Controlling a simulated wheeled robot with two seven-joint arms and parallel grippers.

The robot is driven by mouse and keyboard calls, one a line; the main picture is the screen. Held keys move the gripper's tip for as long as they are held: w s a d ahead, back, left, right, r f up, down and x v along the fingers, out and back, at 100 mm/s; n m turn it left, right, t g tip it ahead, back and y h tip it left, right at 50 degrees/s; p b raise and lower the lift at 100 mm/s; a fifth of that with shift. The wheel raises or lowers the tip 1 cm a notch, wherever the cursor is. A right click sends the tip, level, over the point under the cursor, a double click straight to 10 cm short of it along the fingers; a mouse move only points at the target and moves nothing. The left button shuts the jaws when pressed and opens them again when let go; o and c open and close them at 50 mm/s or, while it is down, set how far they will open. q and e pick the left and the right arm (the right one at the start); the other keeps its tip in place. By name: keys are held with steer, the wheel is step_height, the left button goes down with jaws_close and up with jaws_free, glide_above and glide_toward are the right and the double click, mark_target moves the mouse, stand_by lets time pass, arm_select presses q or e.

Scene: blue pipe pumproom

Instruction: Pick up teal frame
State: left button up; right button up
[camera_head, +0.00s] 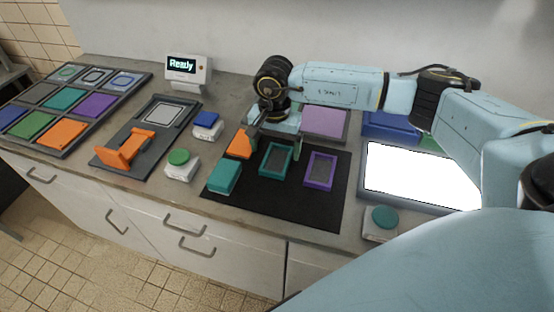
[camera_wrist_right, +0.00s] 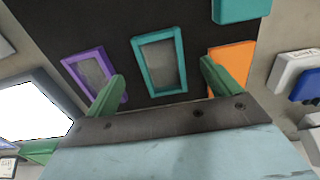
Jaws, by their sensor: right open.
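The teal frame (camera_head: 275,159) lies flat on the black mat (camera_head: 272,205), left of a purple frame (camera_head: 320,171). It has a grey centre. In the right wrist view the teal frame (camera_wrist_right: 160,62) shows between and beyond my right gripper's green fingertips. My right gripper (camera_head: 274,146) is open and empty, close above the mat at the teal frame. One green finger shows on the frame's right side in the head view. I cannot tell whether the fingers touch the frame. In the right wrist view my right gripper (camera_wrist_right: 160,82) has its fingers wide apart. My left gripper is not in view.
A teal block (camera_head: 224,176) and an orange piece (camera_head: 239,146) lie on the mat's left side. A bright white panel (camera_head: 420,178) is at the right. Green (camera_head: 180,162) and blue (camera_head: 207,124) button boxes stand to the left, with a "Ready" display (camera_head: 187,70) behind.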

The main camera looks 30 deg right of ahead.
mark_target(275, 162)
step_height(275, 162, down, 4)
steer(key=shift+w+d, duration=0.1)
steer(key=shift+f, duration=0.5)
steer(key=c, duration=0.8)
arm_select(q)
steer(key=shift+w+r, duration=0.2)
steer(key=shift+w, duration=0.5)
arm_select(e)
steer(key=c, duration=0.3)
